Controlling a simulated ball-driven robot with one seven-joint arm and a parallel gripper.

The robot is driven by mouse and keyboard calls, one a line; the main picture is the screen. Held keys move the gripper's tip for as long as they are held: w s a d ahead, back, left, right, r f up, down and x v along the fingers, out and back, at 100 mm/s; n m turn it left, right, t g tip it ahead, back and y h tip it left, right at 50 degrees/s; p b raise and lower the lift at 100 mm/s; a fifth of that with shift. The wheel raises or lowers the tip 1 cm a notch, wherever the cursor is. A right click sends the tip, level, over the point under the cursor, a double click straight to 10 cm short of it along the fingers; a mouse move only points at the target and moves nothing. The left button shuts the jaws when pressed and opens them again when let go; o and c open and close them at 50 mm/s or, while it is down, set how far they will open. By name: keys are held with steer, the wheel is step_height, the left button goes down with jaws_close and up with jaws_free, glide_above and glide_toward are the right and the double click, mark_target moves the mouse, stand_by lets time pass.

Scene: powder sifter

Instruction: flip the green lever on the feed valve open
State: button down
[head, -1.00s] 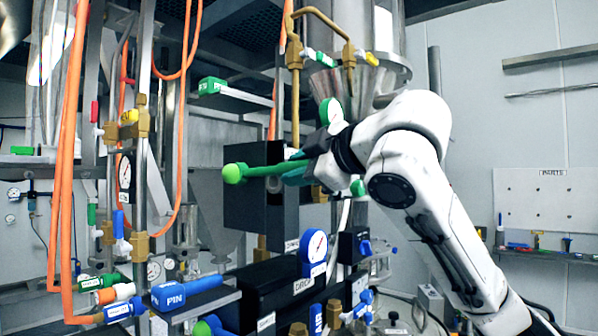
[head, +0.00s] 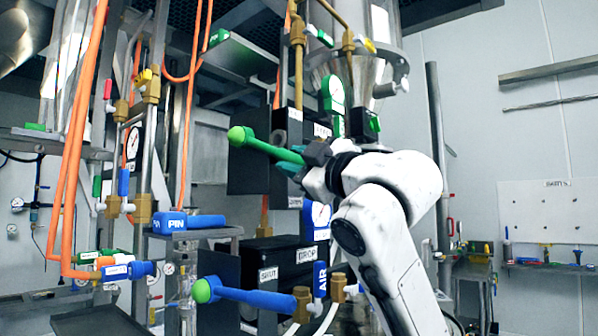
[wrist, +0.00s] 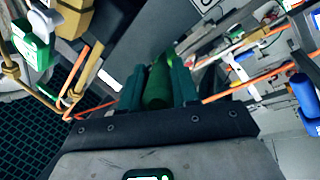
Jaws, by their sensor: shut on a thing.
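The green lever (head: 270,148) has a round green ball (head: 241,136) at its left end, and its rod slopes down to the right toward my gripper (head: 294,168). It stands in front of a dark box. My gripper is shut on the rod's right part. In the wrist view, the green lever (wrist: 158,88) sits between the teal fingers of my gripper (wrist: 159,80). The lever's pivot and the valve body are hidden behind my gripper and wrist.
A blue lever (head: 255,298) with a green ball end sticks out below. A blue PIN handle (head: 188,223) lies on a shelf to the left. Orange hoses (head: 76,160) and brass-fitted pipes hang at left. Open floor room is at right.

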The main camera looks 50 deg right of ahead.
steer(key=shift+w+f+b, duration=0.15)
steer(key=shift+f+b, duration=0.15)
steer(key=shift+f, duration=0.05)
steer(key=c, duration=0.9)
jaws_free()
steer(key=b+v, duration=0.1)
steer(key=v, duration=0.9)
steer(key=shift+s+a+f+b, duration=0.1)
steer(key=shift+s+f+b, duration=0.2)
steer(key=shift+b, duration=0.05)
steer(key=shift+c, duration=0.2)
